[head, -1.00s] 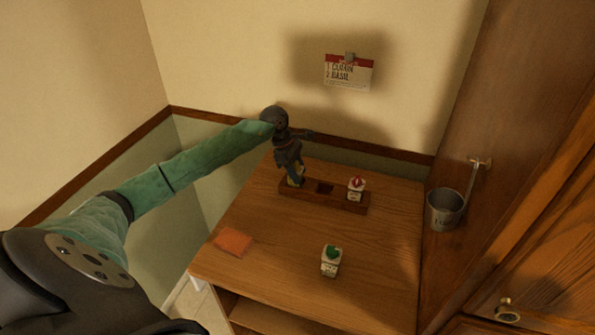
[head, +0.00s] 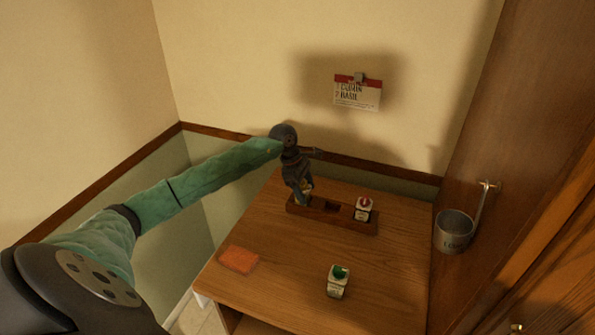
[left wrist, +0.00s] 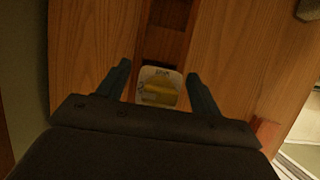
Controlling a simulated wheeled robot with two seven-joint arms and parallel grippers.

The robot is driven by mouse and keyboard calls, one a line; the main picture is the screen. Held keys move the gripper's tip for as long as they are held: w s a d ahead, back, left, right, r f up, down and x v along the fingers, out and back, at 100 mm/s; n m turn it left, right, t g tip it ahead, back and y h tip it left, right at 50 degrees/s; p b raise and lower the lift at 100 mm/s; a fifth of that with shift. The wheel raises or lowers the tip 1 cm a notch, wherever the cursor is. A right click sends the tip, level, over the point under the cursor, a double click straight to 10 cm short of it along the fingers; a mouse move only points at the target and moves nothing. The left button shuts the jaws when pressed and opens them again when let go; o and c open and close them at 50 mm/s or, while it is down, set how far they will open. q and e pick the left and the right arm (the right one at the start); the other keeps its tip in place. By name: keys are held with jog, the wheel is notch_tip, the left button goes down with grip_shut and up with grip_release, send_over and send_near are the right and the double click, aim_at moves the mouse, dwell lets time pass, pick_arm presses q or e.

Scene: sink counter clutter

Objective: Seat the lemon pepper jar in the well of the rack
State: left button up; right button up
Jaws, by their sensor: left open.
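The wooden rack (head: 345,221) lies toward the back of the counter. A jar with a yellow top (left wrist: 158,87), likely the lemon pepper jar, stands at the rack's left end. Its lettering is too blurred to read. My left gripper (head: 302,198) points down over that end and hides most of the jar in the head view. In the left wrist view the gripper (left wrist: 162,88) is open, with a finger on each side of the jar top. I cannot tell whether the jar is fully seated. The rack's middle well (head: 331,207) is empty. My right gripper is not in view.
A red-topped jar (head: 363,209) stands at the rack's right end. A green-topped jar (head: 338,282) stands near the front of the counter (head: 290,262). An orange cloth (head: 239,260) lies front left. A metal cup (head: 453,232) hangs at right; a note card (head: 358,93) is on the wall.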

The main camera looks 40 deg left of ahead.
pick_arm(q)
jog(key=b+v, duration=0.2)
jog(key=v, duration=0.2)
jog(key=shift+a+r, duration=0.25)
jog(key=shift+r, duration=0.1)
jog(key=b+v, duration=0.2)
jog(key=v, duration=0.5)
jog(key=shift+b, duration=0.4)
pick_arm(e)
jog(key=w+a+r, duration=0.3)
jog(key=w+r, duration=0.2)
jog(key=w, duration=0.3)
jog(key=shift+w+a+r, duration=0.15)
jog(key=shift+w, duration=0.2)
pick_arm(q)
jog(key=shift+d, duration=0.1)
